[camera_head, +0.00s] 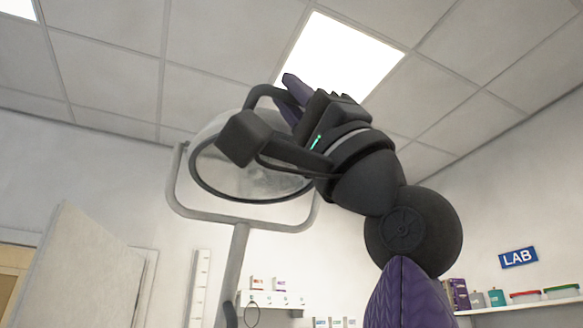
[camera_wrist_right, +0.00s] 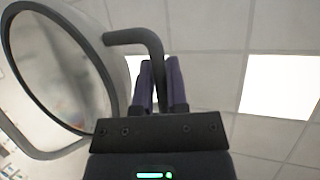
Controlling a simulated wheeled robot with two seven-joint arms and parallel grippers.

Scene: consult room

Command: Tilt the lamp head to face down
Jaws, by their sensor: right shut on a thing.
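The lamp head (camera_head: 265,186) is a round head with a glass face, a dark rim and a pale shell. It hangs in a U-shaped grey yoke (camera_head: 190,215) on a pole (camera_head: 233,265). Its glass face shows toward me from below, with the shell above and behind. It also shows at the left of the right wrist view (camera_wrist_right: 60,65). A dark bent handle (camera_head: 262,92) sticks out from its rim. My right gripper (camera_head: 291,92) has its purple fingers shut on this handle (camera_wrist_right: 140,37). The gripper's body hides part of the lamp. My left gripper is not in view.
A shelf with small boxes (camera_head: 272,298) is on the back wall below the lamp. Another shelf with bins and bottles is at the right under a LAB sign (camera_head: 518,257). A pale door or panel (camera_head: 85,265) stands at the left. The space around the lamp is free.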

